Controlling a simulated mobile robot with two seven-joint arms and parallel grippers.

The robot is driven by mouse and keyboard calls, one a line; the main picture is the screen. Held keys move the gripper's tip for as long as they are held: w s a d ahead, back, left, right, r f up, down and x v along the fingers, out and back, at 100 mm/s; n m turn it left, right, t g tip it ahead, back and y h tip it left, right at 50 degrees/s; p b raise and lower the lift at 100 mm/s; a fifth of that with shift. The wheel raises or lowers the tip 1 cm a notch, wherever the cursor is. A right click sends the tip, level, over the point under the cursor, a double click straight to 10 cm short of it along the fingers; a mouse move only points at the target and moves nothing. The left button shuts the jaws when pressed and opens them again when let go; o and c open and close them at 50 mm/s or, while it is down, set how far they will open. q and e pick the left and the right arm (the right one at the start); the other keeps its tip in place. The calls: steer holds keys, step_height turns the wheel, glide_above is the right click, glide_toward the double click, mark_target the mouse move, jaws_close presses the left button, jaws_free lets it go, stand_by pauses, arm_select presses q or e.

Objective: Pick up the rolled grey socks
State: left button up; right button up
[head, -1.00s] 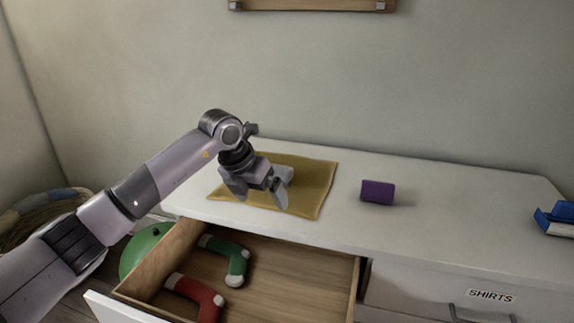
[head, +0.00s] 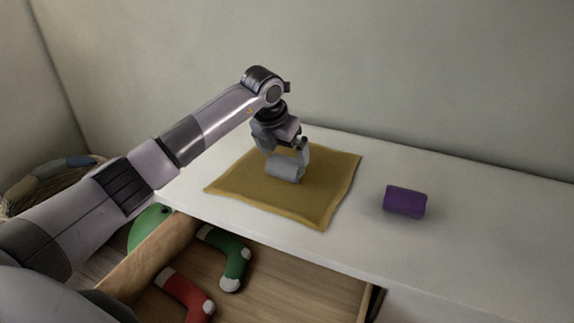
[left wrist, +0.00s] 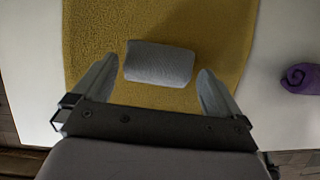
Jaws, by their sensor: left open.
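The rolled grey socks (head: 286,168) lie on a mustard-yellow cloth on the white dresser top. They also show in the left wrist view (left wrist: 158,64), a short pale grey roll. My left gripper (head: 287,160) is right at the socks, pointing down. In the left wrist view its open fingers (left wrist: 155,85) stand to the left and right of the roll, with small gaps visible at both sides. Part of the roll is hidden by the gripper in the head view. My right gripper is not in view.
The yellow cloth (head: 318,205) lies flat. A purple roll (head: 405,201) sits to its right on the dresser top (head: 350,255). An open drawer below holds a green sock (head: 236,262) and a red sock (head: 184,294). A basket (head: 45,185) stands at far left.

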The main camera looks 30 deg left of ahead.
mark_target(285, 157)
arm_select(q)
steer(key=shift+x, duration=1.85)
steer(key=c, duration=0.7)
steer(key=shift+w+r, duration=0.1)
